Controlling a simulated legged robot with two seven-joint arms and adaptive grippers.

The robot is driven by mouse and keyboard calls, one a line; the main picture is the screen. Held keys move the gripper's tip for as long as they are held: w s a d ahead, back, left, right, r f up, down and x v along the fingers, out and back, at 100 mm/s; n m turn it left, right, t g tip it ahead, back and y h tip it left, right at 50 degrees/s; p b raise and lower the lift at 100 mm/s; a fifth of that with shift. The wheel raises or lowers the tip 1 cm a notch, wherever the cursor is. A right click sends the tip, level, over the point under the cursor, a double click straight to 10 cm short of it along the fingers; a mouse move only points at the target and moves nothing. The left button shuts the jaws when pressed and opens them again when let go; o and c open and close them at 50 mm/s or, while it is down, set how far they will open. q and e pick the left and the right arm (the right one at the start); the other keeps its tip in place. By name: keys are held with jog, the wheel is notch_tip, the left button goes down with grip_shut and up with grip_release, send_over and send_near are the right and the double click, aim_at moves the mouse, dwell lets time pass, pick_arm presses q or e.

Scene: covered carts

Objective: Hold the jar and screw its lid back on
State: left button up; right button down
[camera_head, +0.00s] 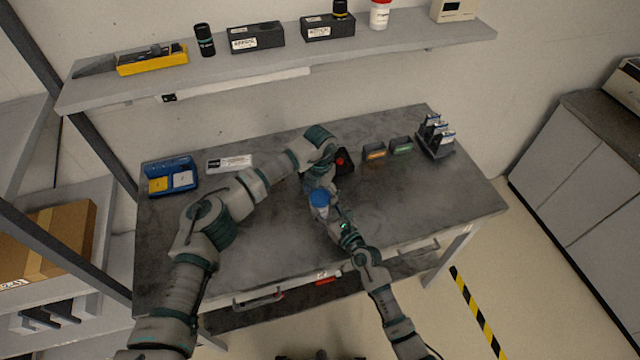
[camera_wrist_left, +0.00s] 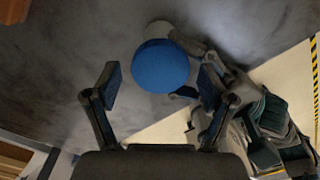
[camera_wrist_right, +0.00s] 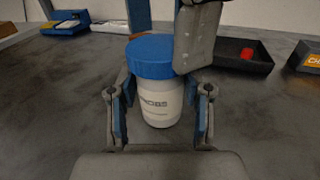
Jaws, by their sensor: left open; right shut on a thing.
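The white jar (camera_wrist_right: 160,104) stands upright between the fingers of my right gripper (camera_wrist_right: 160,112), which is shut on its body. The blue lid (camera_wrist_right: 150,56) sits on top of the jar; how tightly it is threaded cannot be seen. The lid also shows in the head view (camera_head: 320,198) and the left wrist view (camera_wrist_left: 160,66). My left gripper (camera_wrist_left: 160,85) is open above the jar, with its fingers spread to either side of the lid and a gap at each side. In the head view the jar body is mostly hidden.
A dark bin with a red item (camera_head: 342,161) stands just behind the grippers. The worktop's front is clear.

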pick_arm(q)
jog(key=shift+f, duration=0.45)
jog(key=c, duration=1.2)
jog(key=shift+m, duration=0.9)
jog(key=o, duration=1.3)
jog(key=shift+o, duration=0.2)
notch_tip(320, 180, up, 12)
